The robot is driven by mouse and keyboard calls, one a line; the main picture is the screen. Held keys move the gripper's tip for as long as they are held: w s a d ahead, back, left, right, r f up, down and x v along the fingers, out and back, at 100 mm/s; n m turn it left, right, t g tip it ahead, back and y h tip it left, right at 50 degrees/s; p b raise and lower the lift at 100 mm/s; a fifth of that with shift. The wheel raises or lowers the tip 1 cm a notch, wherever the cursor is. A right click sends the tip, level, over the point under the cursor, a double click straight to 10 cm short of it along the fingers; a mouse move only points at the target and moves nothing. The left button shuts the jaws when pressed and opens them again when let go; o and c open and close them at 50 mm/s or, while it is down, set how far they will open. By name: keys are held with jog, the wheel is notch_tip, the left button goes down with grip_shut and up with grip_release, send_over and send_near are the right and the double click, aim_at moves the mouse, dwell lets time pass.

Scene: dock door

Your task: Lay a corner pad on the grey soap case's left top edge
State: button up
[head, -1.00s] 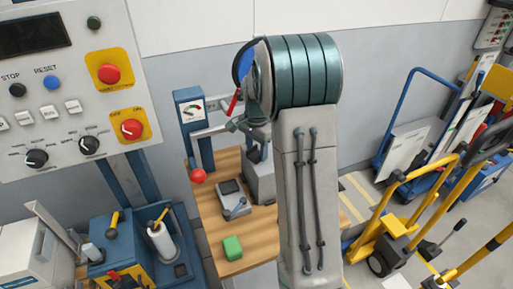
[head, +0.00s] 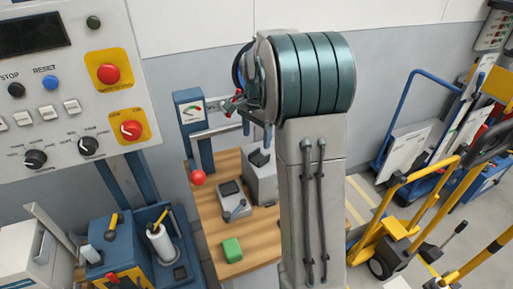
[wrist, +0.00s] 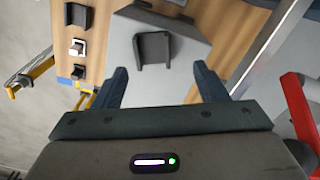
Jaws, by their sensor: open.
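The grey soap case (head: 263,188) stands on the wooden bench in the head view. A dark, channel-shaped corner pad (head: 259,158) rests on its top, and I cannot tell exactly which edge it covers. In the wrist view the case (wrist: 185,45) lies beyond my fingers, with the pad (wrist: 153,50) on it between them. My gripper (head: 256,131) is open and empty, above the case and apart from the pad. The fingers also show in the wrist view (wrist: 162,88). Two more dark pads, one upper (wrist: 77,14) and one lower (wrist: 78,72), show at the left.
The bench (head: 213,232) also holds a green block (head: 232,249) and a small grey device (head: 233,200). A blue post with a gauge (head: 191,112), a metal bar (head: 215,130) and a red ball knob (head: 198,177) stand close left of my gripper.

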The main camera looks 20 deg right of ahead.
notch_tip(320, 180, up, 5)
jog(key=s+a+r+n+t, duration=0.25)
jog(key=s+a+n, duration=0.35)
jog(key=s, duration=0.5)
jog(key=s+a+f+n, duration=0.2)
jog(key=s+n, duration=0.2)
jog(key=s, duration=0.3)
jog(key=s+a+f+n, duration=0.2)
jog(key=s+a+n, duration=0.1)
jog(key=s, duration=0.4)
jog(key=shift+n+t, duration=0.4)
jog(key=shift+t, duration=0.05)
